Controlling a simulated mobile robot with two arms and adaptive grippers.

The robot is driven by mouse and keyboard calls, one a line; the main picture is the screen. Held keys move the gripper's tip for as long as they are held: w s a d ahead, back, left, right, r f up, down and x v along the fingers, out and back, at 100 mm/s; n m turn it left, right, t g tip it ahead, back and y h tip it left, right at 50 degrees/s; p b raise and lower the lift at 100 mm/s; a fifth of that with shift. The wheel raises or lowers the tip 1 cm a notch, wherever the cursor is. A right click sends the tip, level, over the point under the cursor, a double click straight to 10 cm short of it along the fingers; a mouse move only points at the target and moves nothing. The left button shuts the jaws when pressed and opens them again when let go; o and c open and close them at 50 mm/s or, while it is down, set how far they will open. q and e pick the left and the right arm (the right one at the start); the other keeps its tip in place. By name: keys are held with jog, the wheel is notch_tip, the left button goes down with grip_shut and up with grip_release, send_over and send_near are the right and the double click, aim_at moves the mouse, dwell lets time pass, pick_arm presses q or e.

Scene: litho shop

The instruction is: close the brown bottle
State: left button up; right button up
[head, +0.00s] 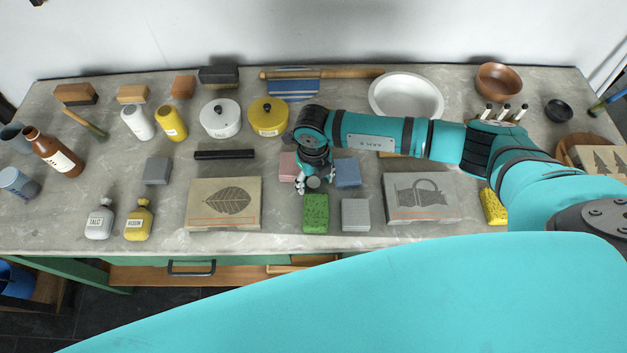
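The brown bottle (54,153) stands at the left of the grey stone counter and has a pale label. Its neck points to the upper left in the head view; I cannot make out whether a cap is on it. My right gripper (313,184) points down over the middle of the counter, among small coloured blocks and far to the right of the bottle. A small round grey thing shows at its fingertips; I cannot tell whether it is held or lies below. My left gripper is not in view.
Grey-blue containers (18,184) stand close to the bottle, with a wooden-handled brush (86,123) to its right. White and yellow talc and rosin bottles (139,221) stand near the front edge. A leaf-printed stone (223,204) lies between bottle and gripper.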

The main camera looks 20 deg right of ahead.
aim_at(313, 181)
jog(key=c, duration=0.6)
jog(key=shift+c, duration=0.2)
jog(key=shift+r, duration=0.15)
notch_tip(313, 181, up, 8)
jog(key=b, duration=0.3)
jog(key=shift+r, duration=0.9)
